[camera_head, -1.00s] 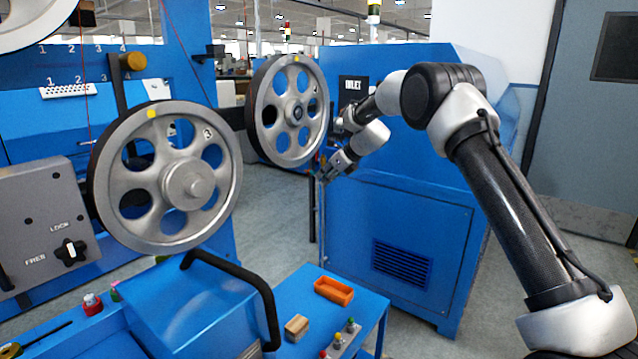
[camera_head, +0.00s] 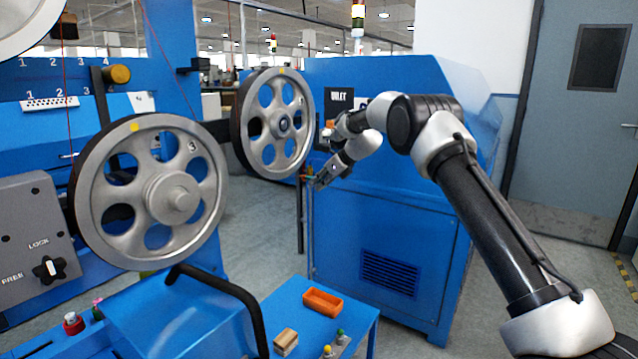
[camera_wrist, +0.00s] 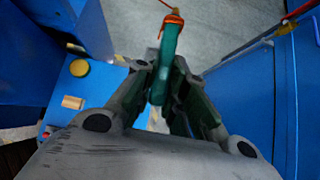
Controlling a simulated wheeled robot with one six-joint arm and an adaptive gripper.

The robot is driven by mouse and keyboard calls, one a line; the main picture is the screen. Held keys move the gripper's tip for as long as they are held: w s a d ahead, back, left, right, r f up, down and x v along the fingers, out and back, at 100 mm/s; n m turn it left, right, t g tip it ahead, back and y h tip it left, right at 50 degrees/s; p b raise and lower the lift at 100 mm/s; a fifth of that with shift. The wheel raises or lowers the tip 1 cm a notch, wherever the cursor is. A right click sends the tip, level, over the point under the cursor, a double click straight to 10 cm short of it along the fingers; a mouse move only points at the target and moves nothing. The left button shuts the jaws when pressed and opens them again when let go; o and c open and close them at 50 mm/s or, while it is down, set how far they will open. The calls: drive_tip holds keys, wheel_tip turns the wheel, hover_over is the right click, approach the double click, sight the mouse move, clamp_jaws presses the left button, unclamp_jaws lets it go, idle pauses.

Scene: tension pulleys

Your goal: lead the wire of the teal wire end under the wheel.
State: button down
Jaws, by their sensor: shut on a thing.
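The teal wire end (camera_wrist: 165,62) is between the fingers of my gripper (camera_wrist: 165,95) in the wrist view, with an orange-red wire (camera_wrist: 175,17) at its top. In the head view my gripper (camera_head: 320,182) is just right of and below the rear spoked wheel (camera_head: 270,160); the teal piece is too small there to make out surely. A larger front wheel (camera_head: 178,195) stands at left. The full path of the held wire is hidden, and I cannot tell whether it touches a wheel.
A blue cabinet (camera_head: 385,225) stands close behind and right of my gripper. Below are a blue table with an orange tray (camera_head: 322,302) and a wooden block (camera_head: 286,342), and a black bent handle (camera_head: 225,285). A red wire (camera_wrist: 262,35) slants at right in the wrist view.

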drive_tip(key=w+d+f, duration=0.1)
drive_tip(key=w+d, duration=0.3)
drive_tip(key=d, duration=0.1)
drive_tip(key=shift+w+d+f, duration=0.15)
drive_tip(key=shift+w+f, duration=0.1)
drive_tip(key=shift+d+r, duration=0.1)
drive_tip(key=w+d+r, duration=0.1)
drive_tip(key=d+r, duration=0.4)
drive_tip(key=d, duration=0.1)
drive_tip(key=shift+w, duration=0.2)
idle(0.3)
